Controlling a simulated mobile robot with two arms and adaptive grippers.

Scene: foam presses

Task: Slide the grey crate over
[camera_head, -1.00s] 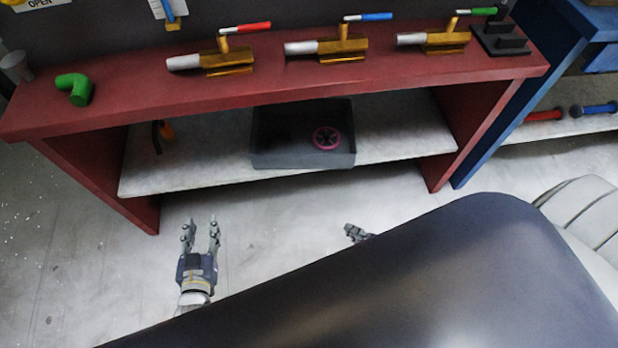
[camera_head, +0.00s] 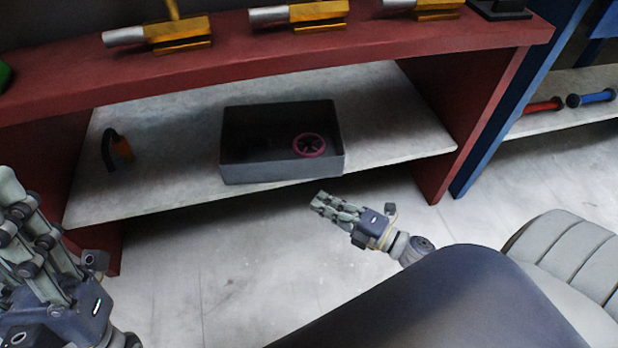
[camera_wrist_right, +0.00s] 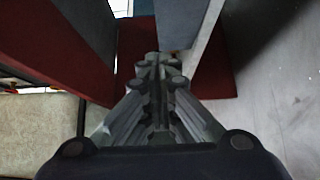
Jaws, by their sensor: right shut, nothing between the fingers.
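The grey crate (camera_head: 285,168) is an open dark box on the pale lower shelf of the red bench, near the shelf's front edge in the head view. A pink handwheel (camera_head: 309,145) lies inside it. My right gripper (camera_head: 318,202) is shut and empty, just in front of and below the crate's front right corner, apart from it. Its closed fingers (camera_wrist_right: 158,65) also show in the right wrist view. My left gripper (camera_head: 22,215) is at the lower left, partly cut off by the frame; its finger opening is unclear.
The red bench (camera_head: 230,68) has several brass valves on top and a right leg (camera_head: 455,120) beside the shelf. A black and orange tool (camera_head: 121,147) lies on the shelf (camera_head: 180,150) left of the crate. Shelf room is free on both sides of the crate.

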